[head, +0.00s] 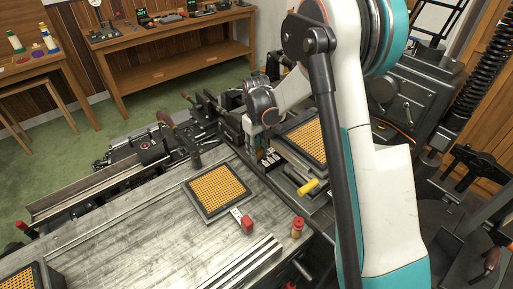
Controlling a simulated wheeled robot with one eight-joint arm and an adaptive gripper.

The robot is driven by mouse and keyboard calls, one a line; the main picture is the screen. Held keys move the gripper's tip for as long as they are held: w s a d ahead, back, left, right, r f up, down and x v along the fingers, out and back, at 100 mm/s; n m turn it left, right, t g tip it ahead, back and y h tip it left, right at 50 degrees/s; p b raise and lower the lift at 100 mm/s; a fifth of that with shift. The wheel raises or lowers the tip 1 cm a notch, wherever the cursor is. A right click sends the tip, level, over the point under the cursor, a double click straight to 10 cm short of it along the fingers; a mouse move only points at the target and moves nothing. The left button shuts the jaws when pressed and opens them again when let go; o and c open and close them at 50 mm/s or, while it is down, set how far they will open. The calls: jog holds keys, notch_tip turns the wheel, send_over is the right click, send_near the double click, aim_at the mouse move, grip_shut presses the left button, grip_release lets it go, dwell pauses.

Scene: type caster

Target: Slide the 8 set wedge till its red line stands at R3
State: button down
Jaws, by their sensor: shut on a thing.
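My gripper (256,143) reaches down at the caster, right of the picture's middle. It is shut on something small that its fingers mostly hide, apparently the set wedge. Right below the fingertips sits a small dark block with white marks (268,157). I cannot read these marks. The wedge's red line and the R3 mark are too small or hidden to make out.
A matrix case with a yellow grid (219,191) lies on the metal bench (130,235). Near it are a white tag with a red block (244,221) and a red-topped piece (297,227). A yellow-handled tool (308,186) lies right of the gripper. Another grid case (307,138) stands behind.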

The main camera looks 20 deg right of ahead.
jog(key=shift+s+a, duration=0.25)
jog(key=shift+a, duration=0.35)
jog(key=shift+s+a, duration=0.25)
jog(key=shift+a, duration=0.3)
dwell(0.4)
jog(key=c, duration=1.2)
grip_release()
jog(key=shift+o, duration=0.2)
jog(key=shift+r, duration=0.1)
notch_tip(320, 180, up, 12)
jog(key=s+d+r+m+t, duration=0.1)
jog(key=s+r+t, duration=0.1)
jog(key=s+r, duration=0.65)
jog(key=s+d+m+t, duration=0.2)
jog(key=s+m+t, duration=0.25)
jog(key=s, duration=1.65)
notch_tip(320, 180, down, 6)
jog(key=b, duration=0.7)
jog(key=shift+w+a+f+n+t+b, duration=0.15)
jog(key=shift+a+n+t+b, duration=0.1)
jog(key=shift+n+t+b, duration=0.15)
